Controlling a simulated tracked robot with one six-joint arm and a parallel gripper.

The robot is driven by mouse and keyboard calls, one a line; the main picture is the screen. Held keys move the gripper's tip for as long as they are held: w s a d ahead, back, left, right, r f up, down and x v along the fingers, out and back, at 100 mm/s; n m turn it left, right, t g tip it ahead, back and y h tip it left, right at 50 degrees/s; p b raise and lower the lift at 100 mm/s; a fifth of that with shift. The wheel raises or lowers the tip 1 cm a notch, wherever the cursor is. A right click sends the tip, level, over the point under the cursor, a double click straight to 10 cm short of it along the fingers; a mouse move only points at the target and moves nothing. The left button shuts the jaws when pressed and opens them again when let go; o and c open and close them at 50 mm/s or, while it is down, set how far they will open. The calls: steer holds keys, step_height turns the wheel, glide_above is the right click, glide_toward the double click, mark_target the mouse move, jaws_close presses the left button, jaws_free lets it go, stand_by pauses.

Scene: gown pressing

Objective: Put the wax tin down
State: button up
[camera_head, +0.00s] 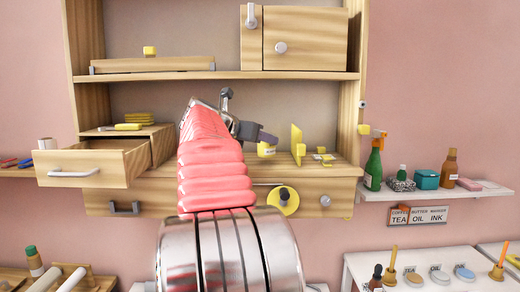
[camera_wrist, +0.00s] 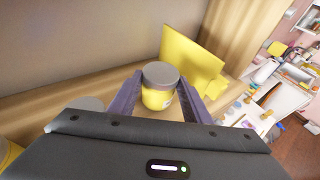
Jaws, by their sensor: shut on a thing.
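The wax tin, a small yellow jar with a grey lid (camera_wrist: 159,86), is between the two purple fingers of my gripper (camera_wrist: 158,98) in the wrist view. The gripper is shut on it, and the tin looks upright. In the head view my gripper (camera_head: 262,138) reaches into the shelf's middle bay, and the yellow tin (camera_head: 265,150) shows just under its fingers. Whether the tin's base touches the shelf board cannot be told.
A yellow upright plate (camera_head: 296,144) stands just right of the tin, with small yellow pieces (camera_head: 323,155) beyond it. An open drawer (camera_head: 92,163) juts out at left. A wall shelf (camera_head: 430,193) with bottles (camera_head: 374,165) is at right.

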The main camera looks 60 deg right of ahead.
steer(key=shift+f, duration=1.35)
steer(key=o, duration=1.1)
steer(key=shift+o, duration=0.2)
steer(key=v, duration=1.2)
